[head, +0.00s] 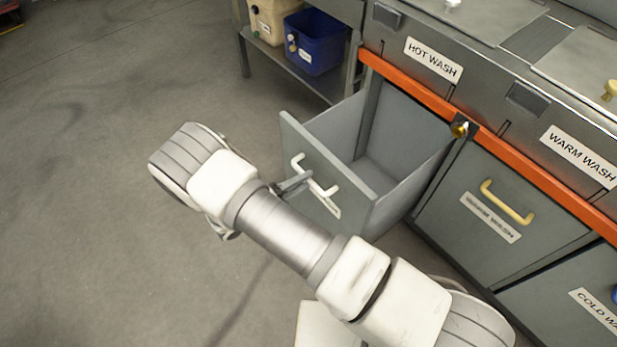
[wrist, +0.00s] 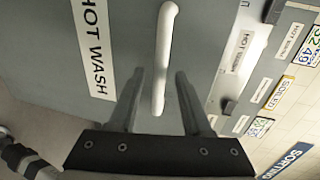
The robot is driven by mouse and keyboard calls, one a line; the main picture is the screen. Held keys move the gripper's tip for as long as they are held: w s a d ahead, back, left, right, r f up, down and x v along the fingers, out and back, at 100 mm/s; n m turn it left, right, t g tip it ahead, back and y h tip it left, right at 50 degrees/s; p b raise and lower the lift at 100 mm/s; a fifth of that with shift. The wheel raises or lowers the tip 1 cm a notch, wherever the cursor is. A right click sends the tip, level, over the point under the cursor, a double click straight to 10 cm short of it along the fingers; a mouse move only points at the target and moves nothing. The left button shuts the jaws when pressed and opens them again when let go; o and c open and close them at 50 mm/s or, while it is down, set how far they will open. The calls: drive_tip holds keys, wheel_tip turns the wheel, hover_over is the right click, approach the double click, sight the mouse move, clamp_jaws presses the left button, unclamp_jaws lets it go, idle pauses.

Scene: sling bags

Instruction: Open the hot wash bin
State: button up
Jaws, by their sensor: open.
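The hot wash bin (head: 408,165) is a grey bin pulled well out from under the counter, and its inside shows empty. Its front carries a white bar handle (head: 313,178) and a label, which reads HOT WASH in the wrist view (wrist: 95,45). My gripper (head: 302,180) is at the handle. In the wrist view the gripper (wrist: 158,80) is open, with one finger on each side of the white handle (wrist: 164,55). A gap shows between the handle and the fingers there.
The closed warm wash bin (head: 500,205) with a yellow handle (head: 507,202) is right of the open bin. An orange rail (head: 520,157) runs along the counter. A blue bin (head: 315,42) and a cream bin (head: 273,18) sit on a shelf behind. Floor at left is clear.

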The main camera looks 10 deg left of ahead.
drive_tip(key=p+v, duration=0.2)
drive_tip(key=v, duration=1.3)
drive_tip(key=shift+f, duration=0.1)
drive_tip(key=w+d+r+m+g+y, duration=0.25)
drive_tip(key=d+r+m+g, duration=0.25)
drive_tip(key=d+r+m, duration=0.6)
drive_tip(key=w+d+r+m+g+y, duration=0.25)
drive_tip(key=d+r+m+g, duration=0.4)
drive_tip(key=r+m, duration=0.8)
drive_tip(key=s+d+r+m+t+y, duration=0.6)
drive_tip(key=s+d+r+m, duration=0.7)
drive_tip(key=m, duration=0.6)
wheel_tip(320, 180, up, 20)
drive_tip(key=p, duration=1.9)
drive_tip(key=shift+w+d, duration=0.35)
drive_tip(key=shift+w, duration=0.05)
